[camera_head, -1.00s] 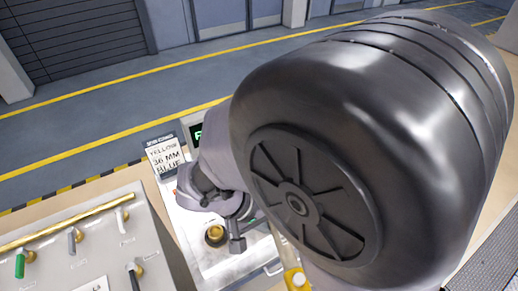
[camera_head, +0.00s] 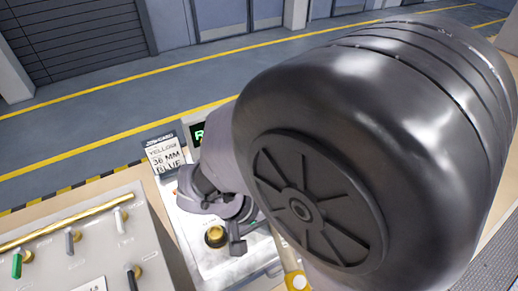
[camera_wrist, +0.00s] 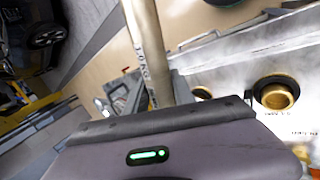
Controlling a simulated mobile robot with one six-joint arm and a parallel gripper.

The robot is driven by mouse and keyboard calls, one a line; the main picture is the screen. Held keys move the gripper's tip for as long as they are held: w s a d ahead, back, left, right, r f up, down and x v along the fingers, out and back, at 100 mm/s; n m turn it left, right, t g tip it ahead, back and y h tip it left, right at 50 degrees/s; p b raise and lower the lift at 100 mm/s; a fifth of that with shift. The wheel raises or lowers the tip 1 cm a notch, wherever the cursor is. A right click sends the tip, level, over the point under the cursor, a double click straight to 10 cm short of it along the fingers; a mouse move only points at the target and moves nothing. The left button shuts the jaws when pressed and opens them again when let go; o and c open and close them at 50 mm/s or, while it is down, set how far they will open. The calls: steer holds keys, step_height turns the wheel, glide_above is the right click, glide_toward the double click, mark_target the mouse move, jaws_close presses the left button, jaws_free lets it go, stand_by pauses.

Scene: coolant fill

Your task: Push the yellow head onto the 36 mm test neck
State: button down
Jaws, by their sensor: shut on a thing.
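A brass neck (camera_head: 215,236) with a dark ring around its base stands on the pale bench plate, in the head view. I cannot identify the yellow head.
A card (camera_head: 165,158) reads YELLOW, 36 MM, BLUE. A display (camera_head: 197,132) with green lettering is partly covered by my arm. A grey panel (camera_head: 80,245) with several small levers stands at left. A beige tube (camera_wrist: 147,50) marked 10 KG crosses the wrist view.

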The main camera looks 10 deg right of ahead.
steer(key=shift+f+b, duration=1.2)
steer(key=shift+f, duration=0.1)
steer(key=c, duration=1)
jaws_free()
steer(key=shift+o, duration=0.2)
